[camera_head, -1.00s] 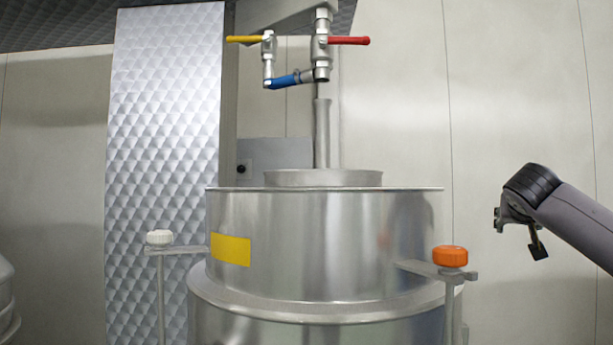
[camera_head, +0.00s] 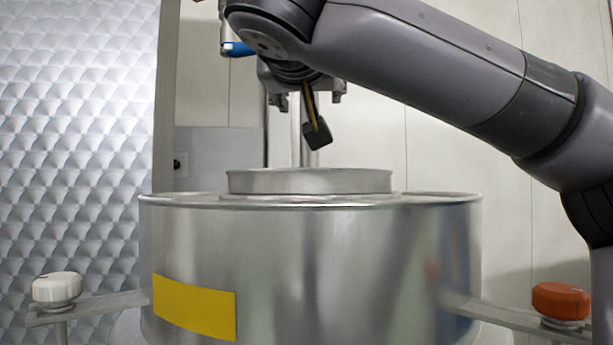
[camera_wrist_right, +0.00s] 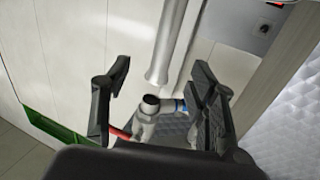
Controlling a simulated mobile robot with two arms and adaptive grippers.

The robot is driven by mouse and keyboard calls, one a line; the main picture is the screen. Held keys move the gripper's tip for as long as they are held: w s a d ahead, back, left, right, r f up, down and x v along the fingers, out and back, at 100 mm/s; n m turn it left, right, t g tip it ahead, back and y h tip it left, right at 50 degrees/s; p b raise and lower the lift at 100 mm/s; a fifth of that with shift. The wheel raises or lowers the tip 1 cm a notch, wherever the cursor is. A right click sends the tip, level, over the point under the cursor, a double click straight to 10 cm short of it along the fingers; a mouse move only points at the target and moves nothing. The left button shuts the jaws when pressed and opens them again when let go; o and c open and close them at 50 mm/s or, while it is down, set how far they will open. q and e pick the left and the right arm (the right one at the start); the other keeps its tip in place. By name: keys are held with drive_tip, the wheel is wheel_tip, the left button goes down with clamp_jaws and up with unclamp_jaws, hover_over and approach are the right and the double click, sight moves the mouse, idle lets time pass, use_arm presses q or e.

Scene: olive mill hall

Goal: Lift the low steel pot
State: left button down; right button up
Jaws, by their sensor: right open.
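The low steel pot (camera_head: 310,182) is a shallow, round, shiny vessel on top of the large steel drum (camera_head: 330,265). Its inside is hidden from this low angle. My right gripper (camera_head: 308,112) is in front of the pipework in the head view, above the pot and apart from it. In the right wrist view my right gripper (camera_wrist_right: 160,72) shows its two dark fingers spread wide with nothing held between them. The pot does not show in the wrist view. My left gripper is in no view.
The drum has a yellow label (camera_head: 195,307), a white knob (camera_head: 57,289) at left and an orange knob (camera_head: 561,301) at right. A valve pipe (camera_wrist_right: 147,112) shows between the fingers in the wrist view. A quilted metal panel (camera_head: 75,130) stands at left.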

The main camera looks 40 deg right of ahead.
drive_tip(key=w+p+x, duration=0.1)
drive_tip(key=p+x, duration=0.6)
drive_tip(key=x, duration=0.8)
drive_tip(key=shift+a+p, duration=0.25)
drive_tip(key=shift+p, duration=0.1)
drive_tip(key=shift+a+r, duration=0.1)
drive_tip(key=shift+a, duration=0.1)
drive_tip(key=shift+c, duration=0.6)
drive_tip(key=c, duration=0.3)
drive_tip(key=shift+c, duration=1.3)
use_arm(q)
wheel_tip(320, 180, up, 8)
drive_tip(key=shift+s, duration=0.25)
use_arm(e)
clamp_jaws()
